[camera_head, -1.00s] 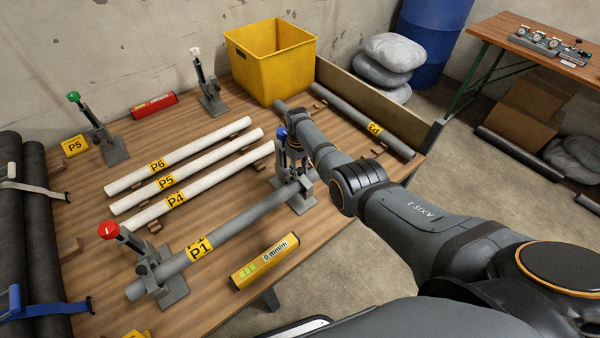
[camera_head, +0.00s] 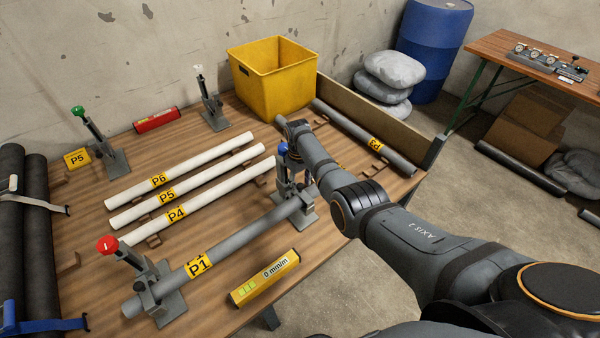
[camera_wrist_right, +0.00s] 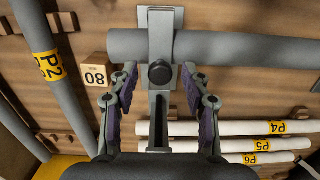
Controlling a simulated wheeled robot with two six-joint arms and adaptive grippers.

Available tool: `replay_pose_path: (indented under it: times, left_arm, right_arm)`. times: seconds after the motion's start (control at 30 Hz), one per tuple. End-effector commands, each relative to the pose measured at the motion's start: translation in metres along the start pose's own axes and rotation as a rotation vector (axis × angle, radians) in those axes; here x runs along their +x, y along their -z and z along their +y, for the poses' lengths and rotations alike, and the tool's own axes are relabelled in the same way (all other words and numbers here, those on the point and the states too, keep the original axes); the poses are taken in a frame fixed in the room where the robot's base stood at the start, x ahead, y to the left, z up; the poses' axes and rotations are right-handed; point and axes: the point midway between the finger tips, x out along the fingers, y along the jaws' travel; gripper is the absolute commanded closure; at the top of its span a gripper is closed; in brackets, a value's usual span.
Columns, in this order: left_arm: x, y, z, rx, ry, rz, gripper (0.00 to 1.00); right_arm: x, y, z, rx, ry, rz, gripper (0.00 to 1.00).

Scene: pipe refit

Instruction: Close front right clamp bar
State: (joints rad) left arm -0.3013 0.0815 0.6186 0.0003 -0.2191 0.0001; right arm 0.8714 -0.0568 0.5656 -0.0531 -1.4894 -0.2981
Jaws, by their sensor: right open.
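The front right clamp (camera_head: 306,209) has a blue knob (camera_head: 283,148) and stands at the right end of the grey pipe P1 (camera_head: 235,243). Its handle looks raised in the head view, partly hidden by my right arm. In the right wrist view the grey clamp bar (camera_wrist_right: 158,110), with a round black knob (camera_wrist_right: 160,74), crosses the pipe (camera_wrist_right: 240,47). My right gripper (camera_wrist_right: 159,72) is open, with one purple-padded finger on each side of the bar. I see gaps between the fingers and the bar. My left gripper is out of view.
White pipes P4, P5 and P6 (camera_head: 185,171) lie behind P1. The red-knobbed clamp (camera_head: 165,298) holds P1's left end. A yellow level (camera_head: 265,278) lies in front. The yellow bin (camera_head: 272,83) and pipe P2 (camera_wrist_right: 48,62) are close to the right arm.

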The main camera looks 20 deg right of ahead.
Motion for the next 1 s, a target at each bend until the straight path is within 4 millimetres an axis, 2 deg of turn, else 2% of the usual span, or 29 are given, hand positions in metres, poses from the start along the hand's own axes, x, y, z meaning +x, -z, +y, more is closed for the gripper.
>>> replay_pose_path:
  times: [0.2,0.4,0.6,1.0]
  left_arm:
    - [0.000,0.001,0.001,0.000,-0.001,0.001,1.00]
    - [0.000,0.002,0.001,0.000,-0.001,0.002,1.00]
    - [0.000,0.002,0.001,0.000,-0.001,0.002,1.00]
    - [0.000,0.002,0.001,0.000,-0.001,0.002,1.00]
  right_arm:
    - [-0.052,0.000,0.000,0.000,-0.001,0.005,0.52]
    - [-0.090,0.000,0.000,0.000,0.000,0.002,0.52]
    - [-0.103,-0.001,-0.001,-0.001,0.001,-0.001,0.52]
    - [-0.103,-0.001,-0.001,-0.001,0.001,-0.001,0.52]
